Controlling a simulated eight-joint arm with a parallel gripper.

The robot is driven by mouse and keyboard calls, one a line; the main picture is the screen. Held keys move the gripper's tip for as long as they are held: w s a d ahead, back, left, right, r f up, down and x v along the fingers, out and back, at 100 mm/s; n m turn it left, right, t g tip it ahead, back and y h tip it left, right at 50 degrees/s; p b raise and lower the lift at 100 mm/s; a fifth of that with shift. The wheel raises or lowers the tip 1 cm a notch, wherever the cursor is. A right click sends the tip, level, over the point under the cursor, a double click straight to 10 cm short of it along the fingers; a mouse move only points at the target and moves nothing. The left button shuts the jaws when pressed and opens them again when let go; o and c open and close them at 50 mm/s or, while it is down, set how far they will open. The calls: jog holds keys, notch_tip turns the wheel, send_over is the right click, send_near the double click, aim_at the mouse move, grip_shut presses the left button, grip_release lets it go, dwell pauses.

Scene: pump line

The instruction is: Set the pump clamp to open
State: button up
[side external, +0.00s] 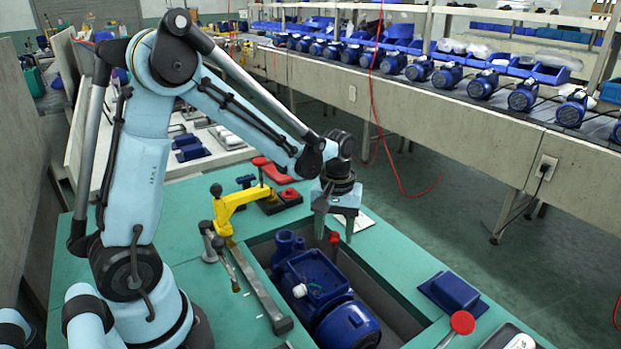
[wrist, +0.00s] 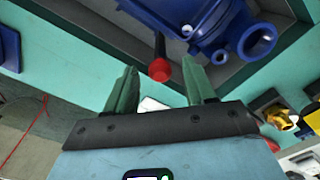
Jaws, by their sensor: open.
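A lever with a red knob (side external: 334,238) stands at the far edge of the recess, next to the blue pump (side external: 318,285). Which part is the pump clamp is not certain; this lever is closest to my gripper. My gripper (side external: 336,232) is open and points down over the lever. In the wrist view, the red knob (wrist: 159,69) shows between the two green fingertips (wrist: 162,72), with a gap on each side. Its dark shaft runs up in the picture beside the pump (wrist: 205,25). I cannot tell whether the fingers are level with the knob.
A yellow arm with a red handle (side external: 240,200) stands behind and left of the recess. A grey bar (side external: 258,285) lies along its left side. Another red-knobbed lever (side external: 462,323) and a blue tray (side external: 453,292) are at front right. Beyond runs a conveyor (side external: 430,110) of pumps.

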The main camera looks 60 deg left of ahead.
jog(key=shift+f, duration=0.7)
grip_shut()
